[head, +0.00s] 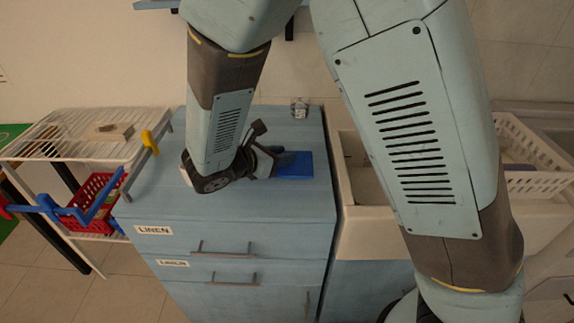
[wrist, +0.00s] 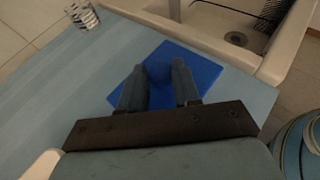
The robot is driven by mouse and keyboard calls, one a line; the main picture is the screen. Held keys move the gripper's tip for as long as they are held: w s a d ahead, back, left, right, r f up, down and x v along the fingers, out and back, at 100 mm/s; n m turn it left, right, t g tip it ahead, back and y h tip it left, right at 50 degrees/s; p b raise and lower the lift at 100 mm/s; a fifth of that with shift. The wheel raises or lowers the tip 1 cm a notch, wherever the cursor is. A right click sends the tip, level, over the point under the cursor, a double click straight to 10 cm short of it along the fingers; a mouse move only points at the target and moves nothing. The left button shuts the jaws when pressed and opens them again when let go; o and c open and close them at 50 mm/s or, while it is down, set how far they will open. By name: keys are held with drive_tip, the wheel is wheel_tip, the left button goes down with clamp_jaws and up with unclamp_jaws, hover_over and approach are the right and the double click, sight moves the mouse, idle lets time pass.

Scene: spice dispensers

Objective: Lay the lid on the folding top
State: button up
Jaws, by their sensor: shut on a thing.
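The blue lid (head: 296,166) is a flat square plate at the right side of the blue cabinet's top. In the wrist view the lid (wrist: 207,70) shows a raised blue part between the fingers. My gripper (wrist: 159,78) is shut on this part. In the head view my gripper (head: 268,160) reaches the lid from the left, low over the cabinet. I cannot tell whether the lid touches the surface. No surface is clearly marked as the folding top; a white slatted top (head: 70,128) stands at the far left.
The blue cabinet (head: 240,213) has drawers labelled "LINEN". A small patterned jar (head: 299,107) stands at its back edge. A pale sink (head: 372,225) adjoins on the right. A yellow clip (head: 149,142), a red basket (head: 92,198) and small blocks (head: 115,131) are at the left.

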drive_tip(key=shift+w+f, duration=0.3)
drive_tip(key=shift+f, duration=1.5)
drive_tip(key=shift+f, duration=0.15)
drive_tip(key=o, duration=1)
drive_tip(key=shift+o, duration=0.2)
drive_tip(key=shift+s+a+r, duration=0.2)
drive_tip(key=shift+r, duration=0.05)
drive_tip(key=v, duration=1.1)
drive_tip(key=shift+s, duration=0.25)
drive_tip(key=shift+a, duration=0.1)
